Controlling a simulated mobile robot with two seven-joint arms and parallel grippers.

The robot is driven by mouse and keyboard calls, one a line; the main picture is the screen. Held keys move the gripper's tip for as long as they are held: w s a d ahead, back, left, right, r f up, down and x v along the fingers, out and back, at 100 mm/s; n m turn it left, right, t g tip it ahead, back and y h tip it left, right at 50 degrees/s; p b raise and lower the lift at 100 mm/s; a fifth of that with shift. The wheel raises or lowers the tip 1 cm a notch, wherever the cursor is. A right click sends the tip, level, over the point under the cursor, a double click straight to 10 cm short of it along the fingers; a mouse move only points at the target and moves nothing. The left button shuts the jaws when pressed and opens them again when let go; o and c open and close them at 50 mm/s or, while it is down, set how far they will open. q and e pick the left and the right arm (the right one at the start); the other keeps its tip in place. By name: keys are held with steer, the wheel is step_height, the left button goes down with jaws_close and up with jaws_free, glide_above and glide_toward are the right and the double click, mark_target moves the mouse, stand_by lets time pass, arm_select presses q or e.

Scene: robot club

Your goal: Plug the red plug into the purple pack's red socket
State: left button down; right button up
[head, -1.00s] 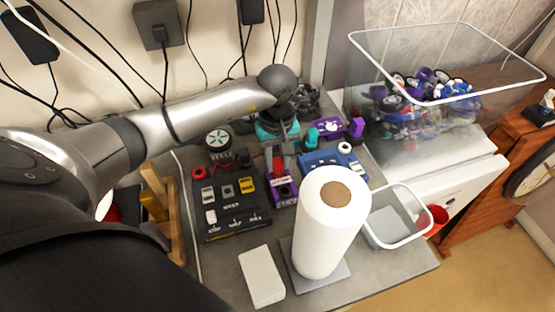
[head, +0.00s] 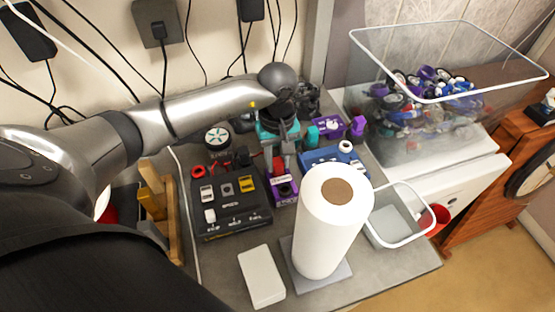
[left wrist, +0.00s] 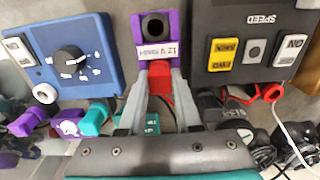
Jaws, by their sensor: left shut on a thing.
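The purple pack (head: 281,199) stands on the bench between the black control box and the blue box. In the left wrist view the purple pack (left wrist: 171,20) has a dark round hole and a white label on top. My left gripper (head: 281,170) reaches in from the far side; in the left wrist view it (left wrist: 160,75) is shut on the red plug (left wrist: 160,85). The plug is at the pack's near edge in that view, below the label. The red socket is hidden, and I cannot tell whether the plug is inside it. My right gripper is not in view.
The black control box (head: 232,222) is left of the pack and the blue box (head: 322,160) right of it. A white paper roll (head: 325,235) stands close in front. A clear bin (head: 440,100) and a small basket (head: 400,240) are at right. Cables hang behind.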

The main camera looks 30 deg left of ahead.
arm_select(q)
steer(key=shift+f+b, duration=0.1)
steer(key=shift+b, duration=0.2)
stand_by(0.4)
steer(key=c, duration=0.5)
jaws_free()
step_height(320, 180, up, 15)
steer(key=shift+r, duration=0.15)
